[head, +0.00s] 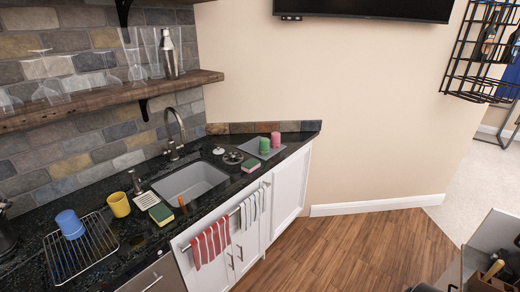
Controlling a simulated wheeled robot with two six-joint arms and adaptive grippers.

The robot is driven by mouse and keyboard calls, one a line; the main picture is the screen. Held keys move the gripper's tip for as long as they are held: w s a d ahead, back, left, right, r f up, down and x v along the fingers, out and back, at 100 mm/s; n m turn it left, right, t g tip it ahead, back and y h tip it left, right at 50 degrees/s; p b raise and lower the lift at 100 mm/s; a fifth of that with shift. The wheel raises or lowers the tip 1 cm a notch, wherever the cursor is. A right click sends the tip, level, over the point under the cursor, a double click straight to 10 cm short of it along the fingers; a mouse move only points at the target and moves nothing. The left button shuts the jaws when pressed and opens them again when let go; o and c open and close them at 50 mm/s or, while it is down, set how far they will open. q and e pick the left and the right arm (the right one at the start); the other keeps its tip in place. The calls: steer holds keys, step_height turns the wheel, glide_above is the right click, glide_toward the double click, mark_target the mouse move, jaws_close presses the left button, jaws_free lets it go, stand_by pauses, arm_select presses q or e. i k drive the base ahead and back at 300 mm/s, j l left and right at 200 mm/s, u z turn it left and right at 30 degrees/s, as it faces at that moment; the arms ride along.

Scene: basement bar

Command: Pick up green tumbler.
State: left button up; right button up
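The green tumbler (264,145) stands on a grey mat or tray (249,148) at the far right end of the dark counter. A pink tumbler (276,139) stands close beside it on the right. Both look upright, and nothing in front hides the green one. Neither of my grippers shows in the head view, so I cannot see whether they are open or shut.
The dark counter (110,190) holds a sink (190,181) with a tall faucet (176,125), a yellow mug (119,204), a wire rack (80,256) with a blue cup (70,223), and sponges. White cabinets (292,188) stand below. The wood floor (345,250) in front is clear.

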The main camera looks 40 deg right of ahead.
mark_target(264, 148)
steer(key=i+l+u, duration=0.2)
steer(key=l+u, duration=0.15)
steer(key=l, duration=1.15)
steer(key=l+u, duration=0.35)
steer(key=l, duration=1.2)
